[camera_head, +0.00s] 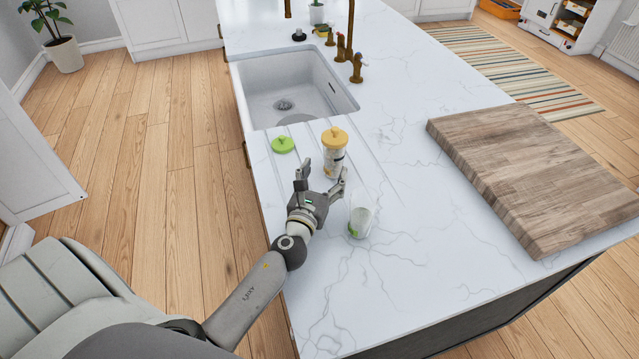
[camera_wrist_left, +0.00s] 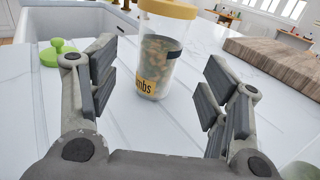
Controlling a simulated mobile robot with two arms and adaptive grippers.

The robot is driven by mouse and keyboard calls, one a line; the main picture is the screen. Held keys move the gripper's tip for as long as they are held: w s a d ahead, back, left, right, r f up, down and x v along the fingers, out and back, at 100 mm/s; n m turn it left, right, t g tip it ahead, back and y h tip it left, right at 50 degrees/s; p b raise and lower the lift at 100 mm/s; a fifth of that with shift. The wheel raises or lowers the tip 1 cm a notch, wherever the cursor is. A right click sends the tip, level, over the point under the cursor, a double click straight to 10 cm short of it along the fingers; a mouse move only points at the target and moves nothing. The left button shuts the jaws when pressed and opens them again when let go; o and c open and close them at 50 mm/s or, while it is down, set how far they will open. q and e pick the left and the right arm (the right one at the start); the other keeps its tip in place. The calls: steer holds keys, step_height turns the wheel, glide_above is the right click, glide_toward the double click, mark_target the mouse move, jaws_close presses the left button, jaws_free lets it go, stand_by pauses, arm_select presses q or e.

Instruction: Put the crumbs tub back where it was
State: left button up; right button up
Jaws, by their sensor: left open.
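The crumbs tub (camera_head: 334,158) is a clear jar with a yellow lid and a yellow label. It stands upright on the white marble counter, near the sink's front right corner. In the left wrist view the tub (camera_wrist_left: 163,65) shows crumbs inside and the label letters "mbs", between and beyond the fingers. My left gripper (camera_head: 321,178) is open and empty, just in front of the tub, with its fingers spread to either side. My right gripper is not in view.
A green lid (camera_head: 283,144) lies left of the tub. A clear open jar (camera_head: 361,217) with white contents stands close to the right of my left gripper. The sink (camera_head: 290,90) is behind, and a thick wooden board (camera_head: 530,170) lies to the right.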

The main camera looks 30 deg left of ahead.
arm_select(q)
steer(key=shift+v, duration=1.75)
